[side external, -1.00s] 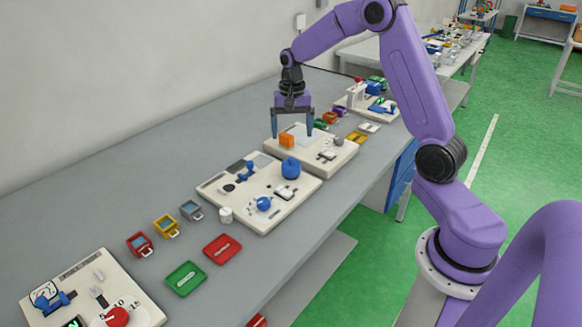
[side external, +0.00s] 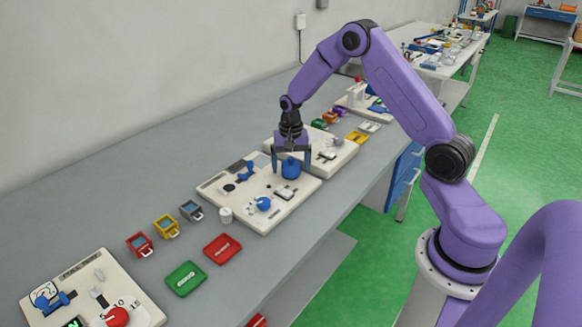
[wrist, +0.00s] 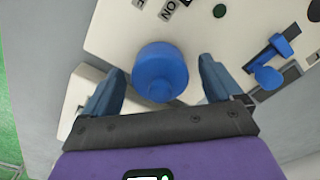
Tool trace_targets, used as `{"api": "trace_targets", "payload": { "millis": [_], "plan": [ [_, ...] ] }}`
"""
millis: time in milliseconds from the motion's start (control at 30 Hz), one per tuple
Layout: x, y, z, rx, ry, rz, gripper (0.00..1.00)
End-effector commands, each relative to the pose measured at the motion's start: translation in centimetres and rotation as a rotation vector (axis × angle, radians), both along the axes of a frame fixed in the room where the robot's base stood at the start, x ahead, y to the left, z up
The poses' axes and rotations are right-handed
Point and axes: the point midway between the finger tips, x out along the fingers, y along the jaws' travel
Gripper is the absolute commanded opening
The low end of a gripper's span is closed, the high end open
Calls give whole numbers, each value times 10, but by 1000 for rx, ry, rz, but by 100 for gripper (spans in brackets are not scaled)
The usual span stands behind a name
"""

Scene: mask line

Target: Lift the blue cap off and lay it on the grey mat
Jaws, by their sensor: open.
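In the wrist view the cap (wrist: 160,65) is centred between my fingertips. My gripper (side external: 291,168) is open, pointing down over the cap with one finger on each side. In the wrist view the fingers (wrist: 160,75) show gaps to the cap on both sides; nothing is held. What the cap covers is hidden.
A second cream board (side external: 335,158) stands close behind my gripper. Red (side external: 222,248) and green (side external: 186,278) trays lie in front.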

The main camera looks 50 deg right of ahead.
Motion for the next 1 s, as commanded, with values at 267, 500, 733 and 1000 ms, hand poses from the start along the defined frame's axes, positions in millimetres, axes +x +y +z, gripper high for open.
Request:
{"api": "trace_targets", "payload": {
  "millis": [267,500,733,1000],
  "plan": [
    [0,0,-1,0,-1,0,79],
    [0,0,-1,0,0,0,35],
    [0,0,0,0,0,0,34],
    [1,-1,14,0,-3,-1,34]
  ]
}}
